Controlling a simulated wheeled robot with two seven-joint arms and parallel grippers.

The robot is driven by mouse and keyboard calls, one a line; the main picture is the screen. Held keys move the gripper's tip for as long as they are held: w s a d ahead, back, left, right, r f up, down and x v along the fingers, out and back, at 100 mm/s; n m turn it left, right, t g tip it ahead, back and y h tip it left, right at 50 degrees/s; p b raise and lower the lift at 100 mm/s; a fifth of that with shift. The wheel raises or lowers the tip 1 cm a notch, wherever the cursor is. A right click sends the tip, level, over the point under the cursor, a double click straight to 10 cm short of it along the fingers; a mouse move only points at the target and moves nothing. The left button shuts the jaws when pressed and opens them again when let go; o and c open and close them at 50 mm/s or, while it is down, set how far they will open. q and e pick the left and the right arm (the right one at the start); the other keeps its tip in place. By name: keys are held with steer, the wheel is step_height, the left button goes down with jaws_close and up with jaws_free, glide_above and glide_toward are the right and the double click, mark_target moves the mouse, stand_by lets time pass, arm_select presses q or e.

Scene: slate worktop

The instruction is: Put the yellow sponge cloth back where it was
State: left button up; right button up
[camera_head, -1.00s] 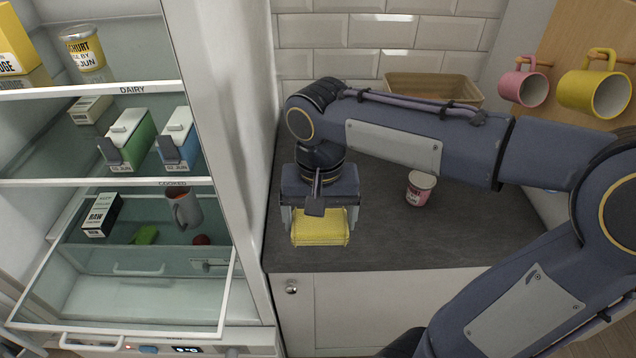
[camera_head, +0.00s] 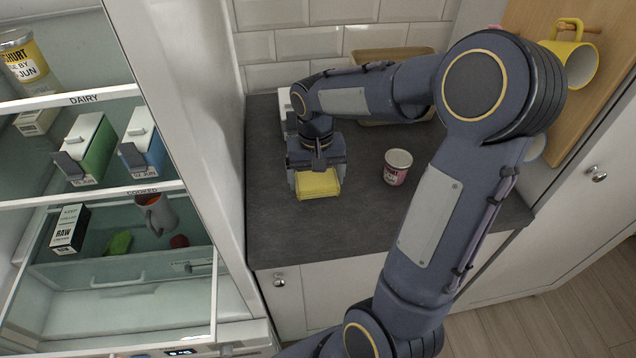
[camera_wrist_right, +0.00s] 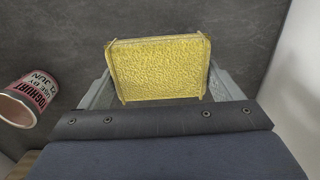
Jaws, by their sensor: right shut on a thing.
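The yellow sponge cloth (camera_head: 318,184) is between the fingers of my right gripper (camera_head: 317,188), over the slate worktop near the fridge side. In the right wrist view the cloth (camera_wrist_right: 160,68) fills the gap between the two grey fingers of my right gripper (camera_wrist_right: 158,88), which is shut on it. I cannot tell whether the cloth touches the worktop (camera_head: 345,230) or hangs just above it. My left gripper is not in view.
A pink and white yoghurt pot (camera_head: 397,167) stands on the worktop right of the gripper. A wooden tray (camera_head: 392,56) is at the back, partly behind my arm. A yellow mug (camera_head: 571,58) hangs at right. The open fridge (camera_head: 100,200) is at left. The front worktop is clear.

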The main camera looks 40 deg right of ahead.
mark_target(318, 187)
steer(key=shift+w+d+f, duration=0.1)
steer(key=shift+d+f, duration=0.1)
steer(key=shift+f, duration=0.1)
steer(key=shift+w+d+f, duration=0.1)
steer(key=shift+d+f, duration=0.05)
steer(key=shift+f, duration=0.8)
steer(key=shift+d+f, duration=0.1)
steer(key=shift+f, duration=0.8)
steer(key=shift+f, duration=0.2)
steer(key=o, duration=0.8)
steer(key=shift+c, duration=0.2)
step_height(318, 187, up, 12)
steer(key=shift+r, duration=0.1)
steer(key=s+a+f+n+t+y, duration=0.1)
steer(key=s+a+n+t+y, duration=0.2)
steer(key=s+a, duration=0.9)
steer(key=s+n+t, duration=0.1)
steer(key=s+t, duration=0.1)
steer(key=s, duration=0.2)
steer(key=shift+a+f+t+y, duration=0.15)
steer(key=shift+a+t+y, duration=0.15)
steer(key=shift+y, duration=0.1)
steer(key=shift+s, duration=0.1)
